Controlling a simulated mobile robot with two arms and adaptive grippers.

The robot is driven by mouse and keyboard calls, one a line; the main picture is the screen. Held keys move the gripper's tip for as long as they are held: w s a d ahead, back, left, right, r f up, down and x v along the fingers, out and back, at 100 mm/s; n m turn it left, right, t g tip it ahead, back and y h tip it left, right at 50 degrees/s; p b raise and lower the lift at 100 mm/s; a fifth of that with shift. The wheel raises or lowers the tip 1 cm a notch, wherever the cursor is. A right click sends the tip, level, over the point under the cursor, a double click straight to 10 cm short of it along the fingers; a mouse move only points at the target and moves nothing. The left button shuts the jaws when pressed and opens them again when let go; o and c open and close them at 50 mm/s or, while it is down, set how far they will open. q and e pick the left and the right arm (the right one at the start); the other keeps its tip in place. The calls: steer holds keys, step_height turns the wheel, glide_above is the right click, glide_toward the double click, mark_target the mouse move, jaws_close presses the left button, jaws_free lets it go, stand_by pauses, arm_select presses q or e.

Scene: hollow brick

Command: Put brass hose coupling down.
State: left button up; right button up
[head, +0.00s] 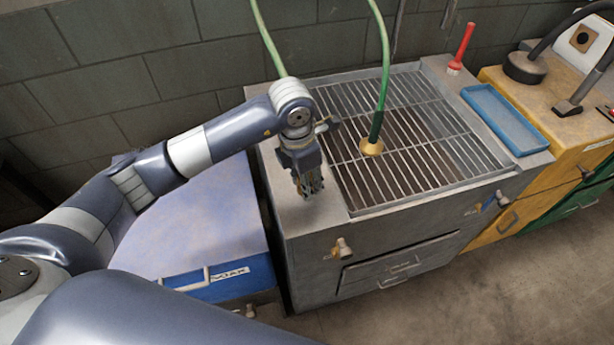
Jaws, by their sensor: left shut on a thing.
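My left gripper (311,190) points down over the left rim of the grey sink unit (300,213), beside its wire grate (420,177). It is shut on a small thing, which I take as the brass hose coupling. The fingers hide it, so its shape and its gap to the rim cannot be told. A separate brass-coloured end (371,147) on a green hose (383,75) is over the grate, to the right of the gripper and apart from it. My right gripper is out of view.
A blue tray (504,119) lies on the unit's right rim, with a red-handled brush (460,52) behind it. A yellow cabinet (545,100) with black hose gear stands at right. A lower blue-grey surface (205,225) is at left. The front-left rim is bare.

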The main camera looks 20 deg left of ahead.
arm_select(q)
steer(key=shift+w+a, duration=0.2)
steer(key=shift+w, duration=0.75)
steer(key=shift+w+f, duration=0.1)
steer(key=shift+f, duration=0.05)
step_height(320, 180, down, 3)
steer(key=shift+r+p, duration=0.1)
steer(key=shift+p, duration=1)
steer(key=shift+f, duration=0.4)
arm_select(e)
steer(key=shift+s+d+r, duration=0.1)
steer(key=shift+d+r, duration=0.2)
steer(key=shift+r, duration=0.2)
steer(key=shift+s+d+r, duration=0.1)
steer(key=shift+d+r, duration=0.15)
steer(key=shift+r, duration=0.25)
arm_select(q)
steer(key=o, duration=0.7)
steer(key=shift+f+b, duration=0.1)
steer(key=shift+b, duration=0.2)
steer(key=o, duration=0.4)
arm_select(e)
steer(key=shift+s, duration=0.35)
